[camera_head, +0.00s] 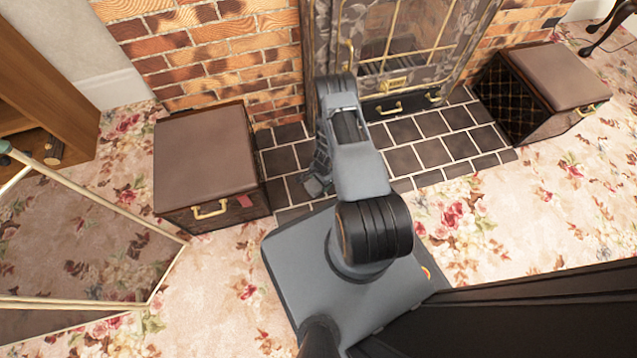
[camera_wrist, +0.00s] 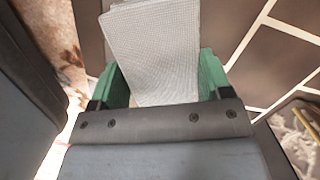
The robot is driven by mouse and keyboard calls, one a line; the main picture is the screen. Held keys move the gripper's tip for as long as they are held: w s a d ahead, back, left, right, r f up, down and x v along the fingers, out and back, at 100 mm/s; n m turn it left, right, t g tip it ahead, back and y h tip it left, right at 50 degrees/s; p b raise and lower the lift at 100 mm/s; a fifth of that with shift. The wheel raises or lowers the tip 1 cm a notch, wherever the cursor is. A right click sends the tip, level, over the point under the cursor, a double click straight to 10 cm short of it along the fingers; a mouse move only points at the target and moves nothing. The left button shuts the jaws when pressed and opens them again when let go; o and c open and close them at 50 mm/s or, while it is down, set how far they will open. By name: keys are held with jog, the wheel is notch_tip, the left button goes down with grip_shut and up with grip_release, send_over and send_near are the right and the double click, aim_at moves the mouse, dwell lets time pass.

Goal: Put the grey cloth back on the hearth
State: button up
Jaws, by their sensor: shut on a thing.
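The grey cloth (camera_wrist: 155,40), pale with a fine woven texture, shows in the wrist view between the two green fingers of my gripper (camera_wrist: 162,82). My gripper is shut on it, and the cloth extends beyond the fingertips. The hearth (camera_head: 435,145) is a strip of dark tiles with pale joints in front of the fireplace. Its tiles also show behind the cloth in the wrist view (camera_wrist: 278,62). In the head view my gripper (camera_head: 318,185) is low over the left part of the hearth, partly hidden by my arm. I cannot tell whether the cloth touches the tiles.
A brown-topped box (camera_head: 205,150) stands left of the hearth, and a similar box (camera_head: 550,80) stands right. The fireplace (camera_head: 400,45) with its brass-handled drawer is behind. A glass-topped table (camera_head: 80,240) is at left. The hearth's right part is clear.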

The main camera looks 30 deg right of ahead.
aim_at(319, 184)
jog(key=shift+w+d+f, duration=0.1)
jog(key=shift+w+f, duration=0.05)
jog(key=shift+f, duration=0.15)
jog(key=f+b, duration=0.3)
jog(key=shift+w+f, duration=0.3)
jog(key=shift+f, duration=0.05)
jog(key=shift+r, duration=0.1)
jog(key=o, duration=0.8)
jog(key=shift+r, duration=0.1)
